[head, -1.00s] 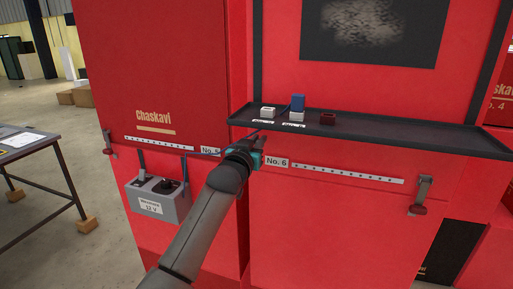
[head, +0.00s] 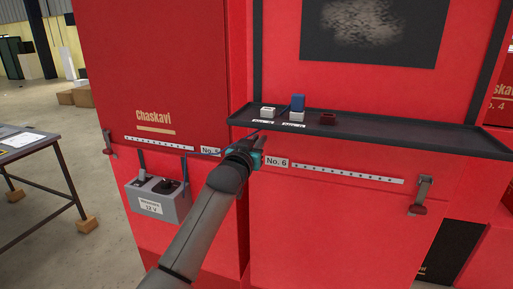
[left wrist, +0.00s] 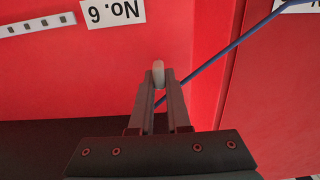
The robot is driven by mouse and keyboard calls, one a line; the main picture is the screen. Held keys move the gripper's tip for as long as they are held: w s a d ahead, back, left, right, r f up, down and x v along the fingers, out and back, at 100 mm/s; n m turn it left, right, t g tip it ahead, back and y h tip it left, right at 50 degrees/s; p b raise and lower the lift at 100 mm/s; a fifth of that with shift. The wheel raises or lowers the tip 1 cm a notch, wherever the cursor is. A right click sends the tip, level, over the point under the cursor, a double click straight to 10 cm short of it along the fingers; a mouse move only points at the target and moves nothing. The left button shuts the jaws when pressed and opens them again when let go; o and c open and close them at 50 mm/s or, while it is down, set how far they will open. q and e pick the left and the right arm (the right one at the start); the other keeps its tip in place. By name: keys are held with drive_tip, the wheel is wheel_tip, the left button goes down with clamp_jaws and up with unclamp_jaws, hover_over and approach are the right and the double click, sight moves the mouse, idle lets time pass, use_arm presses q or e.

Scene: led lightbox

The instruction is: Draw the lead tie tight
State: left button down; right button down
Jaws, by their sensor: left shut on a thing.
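My left gripper (head: 254,138) is at the front of the red cabinets, just under the dark shelf and beside the "No. 6" label. In the left wrist view, its fingers (left wrist: 158,90) are shut on a small pale tab (left wrist: 158,72), which I take to be the tie's end. A thin blue lead (left wrist: 232,46) runs from the upper right down to the fingers and passes behind them. Whether the lead goes through a loop of the tie is hidden. My right gripper is not in view.
The dark shelf (head: 400,135) juts out above the gripper, carrying white, blue and dark red blocks. A grey 12 V box (head: 160,205) hangs at the left. White perforated strips and a latch (head: 421,195) sit on the cabinet fronts. A table (head: 30,150) stands far left.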

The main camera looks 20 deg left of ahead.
use_arm(q)
drive_tip(key=shift+s+p, duration=0.25)
drive_tip(key=shift+p, duration=0.2)
drive_tip(key=shift+s+p, duration=0.95)
drive_tip(key=shift+s, duration=0.1)
drive_tip(key=c, duration=1.3)
unclamp_jaws()
drive_tip(key=shift+s, duration=0.2)
drive_tip(key=shift+c, duration=0.2)
drive_tip(key=o, duration=0.5)
drive_tip(key=shift+c, duration=0.2)
